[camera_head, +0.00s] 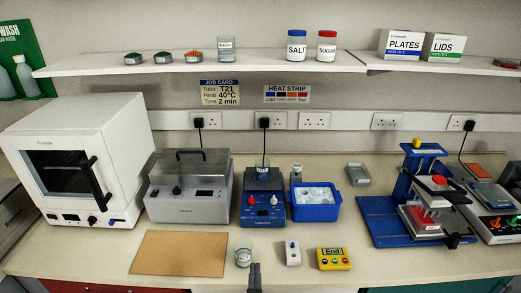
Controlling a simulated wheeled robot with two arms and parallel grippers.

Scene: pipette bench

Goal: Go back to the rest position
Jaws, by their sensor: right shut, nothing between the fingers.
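My right gripper (254,270) shows as a small dark shape at the bottom middle of the head view, by the bench's front edge. Its fingers are shut with nothing between them. It is just below and to the right of a small glass beaker (243,256); I cannot tell how close they are in depth. My left gripper is out of view.
A brown mat (180,254) lies left of the beaker. A white switch box (293,253) and a yellow End button box (333,259) stand to its right. A blue stirrer (262,207), blue ice tray (315,212) and blue press (380,222) stand behind.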

